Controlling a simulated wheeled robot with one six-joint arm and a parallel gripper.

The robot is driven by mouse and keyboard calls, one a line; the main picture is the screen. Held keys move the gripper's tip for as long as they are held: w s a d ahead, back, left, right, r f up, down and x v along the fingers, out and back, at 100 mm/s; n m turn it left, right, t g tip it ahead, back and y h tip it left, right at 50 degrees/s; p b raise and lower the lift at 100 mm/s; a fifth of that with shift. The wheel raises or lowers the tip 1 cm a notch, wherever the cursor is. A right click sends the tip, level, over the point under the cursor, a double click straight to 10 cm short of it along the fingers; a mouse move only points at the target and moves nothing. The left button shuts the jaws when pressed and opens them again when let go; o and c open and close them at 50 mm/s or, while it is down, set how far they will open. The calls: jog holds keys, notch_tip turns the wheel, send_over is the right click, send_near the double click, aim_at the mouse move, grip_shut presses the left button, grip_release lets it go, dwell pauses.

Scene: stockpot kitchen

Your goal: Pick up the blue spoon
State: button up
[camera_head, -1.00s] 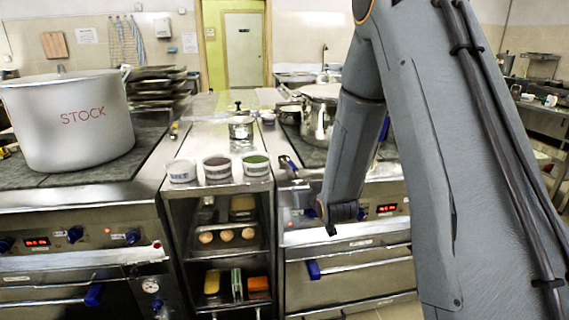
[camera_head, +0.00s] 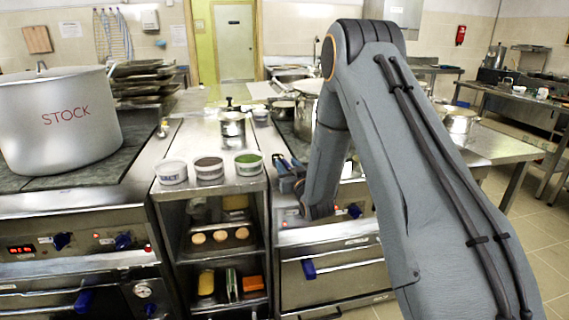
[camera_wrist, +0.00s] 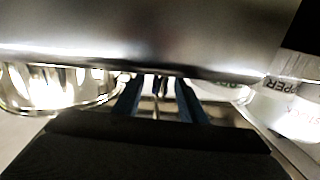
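My gripper (camera_head: 287,168) is at the front edge of the counter, just right of the three small tubs. Its two blue fingers are apart; they also show in the wrist view (camera_wrist: 158,100). Thin dark upright shapes (camera_wrist: 156,90) show between or beyond the fingers in the wrist view, too blurred to name. I cannot make out the blue spoon for certain in either view. The blue at the gripper in the head view looks like the fingers, and a spoon there could be hidden among them.
Three tubs, white (camera_head: 171,173), dark-filled (camera_head: 209,169) and green-filled (camera_head: 249,163), stand left of my gripper. A small metal pot (camera_head: 232,124) is behind them. A large stockpot (camera_head: 60,125) stands at left. Another metal pot (camera_head: 304,110) is behind my arm. Open shelves (camera_head: 222,240) lie below.

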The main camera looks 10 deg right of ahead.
jog(key=shift+w+a, duration=0.1)
jog(key=shift+w, duration=0.75)
jog(key=shift+c, duration=0.3)
grip_shut()
dwell(0.5)
